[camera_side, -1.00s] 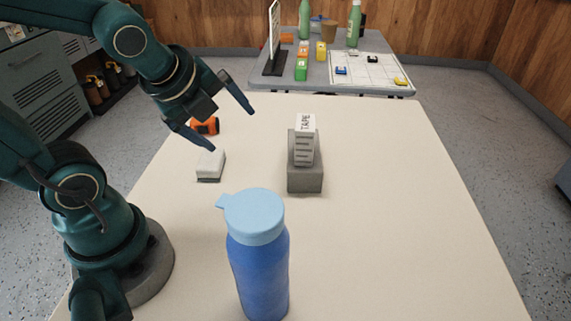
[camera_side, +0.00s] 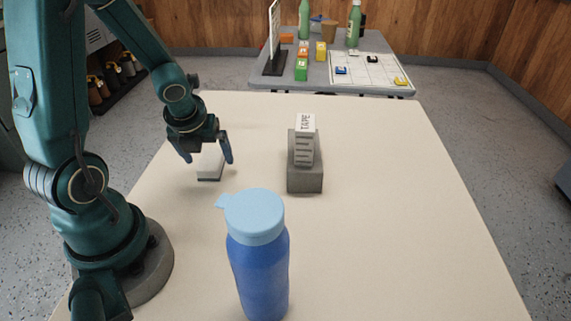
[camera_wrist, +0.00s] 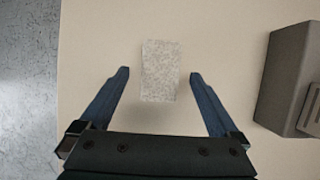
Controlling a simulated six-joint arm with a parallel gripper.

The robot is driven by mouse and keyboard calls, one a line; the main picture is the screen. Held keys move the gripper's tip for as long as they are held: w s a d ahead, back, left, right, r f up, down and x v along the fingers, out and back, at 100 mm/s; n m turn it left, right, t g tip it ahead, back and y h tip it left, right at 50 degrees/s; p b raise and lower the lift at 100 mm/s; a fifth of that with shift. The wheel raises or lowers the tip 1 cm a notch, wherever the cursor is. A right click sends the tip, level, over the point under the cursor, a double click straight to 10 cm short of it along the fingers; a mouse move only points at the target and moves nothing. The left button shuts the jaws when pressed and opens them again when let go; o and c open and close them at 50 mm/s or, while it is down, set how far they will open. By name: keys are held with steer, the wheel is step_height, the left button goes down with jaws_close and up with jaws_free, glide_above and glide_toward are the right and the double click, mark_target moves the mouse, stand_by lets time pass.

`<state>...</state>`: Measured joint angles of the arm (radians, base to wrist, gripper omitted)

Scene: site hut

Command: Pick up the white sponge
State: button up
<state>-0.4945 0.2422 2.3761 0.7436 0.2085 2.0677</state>
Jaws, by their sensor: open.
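The white sponge (camera_side: 210,166) lies flat on the table, with a dark underside showing along its near edge. In the wrist view the sponge (camera_wrist: 160,70) lies between and a little beyond the fingertips of my gripper (camera_wrist: 159,74), with a gap on each side. Nothing is held.
A grey block (camera_side: 305,181) with a box labelled TAPE (camera_side: 305,124) stands right of the sponge. A blue bottle (camera_side: 259,270) stands nearer the camera. The right side of the table (camera_side: 400,200) is clear. A second table (camera_side: 330,75) with several items is behind.

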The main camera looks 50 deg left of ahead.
steer(key=shift+x, duration=1)
steer(key=c, duration=1.4)
steer(key=shift+c, duration=0.2)
steer(key=shift+r, duration=0.2)
